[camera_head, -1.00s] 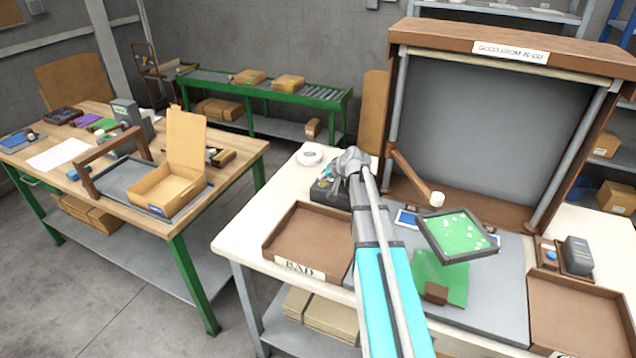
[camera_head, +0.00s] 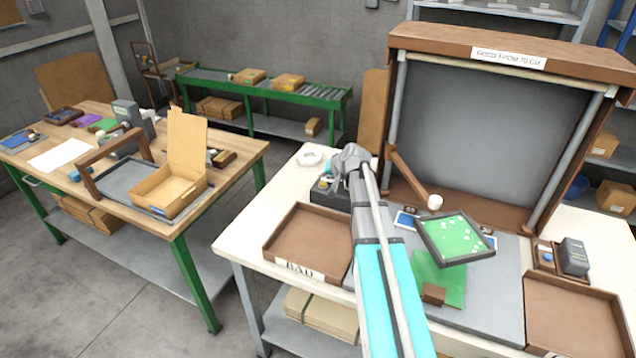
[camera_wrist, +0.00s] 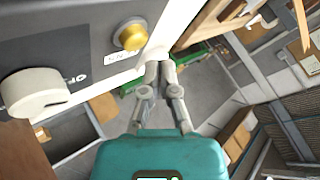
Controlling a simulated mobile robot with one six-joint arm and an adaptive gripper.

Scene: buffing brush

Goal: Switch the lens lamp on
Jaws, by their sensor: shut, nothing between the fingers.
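A dark control box (camera_head: 328,194) stands on the white bench, left of my arm. In the wrist view the box's panel (camera_wrist: 85,35) carries a white rotary knob (camera_wrist: 36,93) beside "OFF" lettering and a yellow round button (camera_wrist: 131,35) with a small label. My gripper (camera_wrist: 160,66) is shut and empty, its tips just below and right of the yellow button; I cannot tell whether they touch the box. In the head view my gripper (camera_head: 347,160) is at the box, its fingertips hard to make out. A dark-framed square lens (camera_head: 455,238) is over a green board (camera_head: 438,280).
A brown BAD tray (camera_head: 308,243) lies in front of the box. A jointed arm with a white knob (camera_head: 435,202) stands behind the lens. A roll of white tape (camera_head: 310,158) lies behind the box. Another brown tray (camera_head: 570,315) is at the right.

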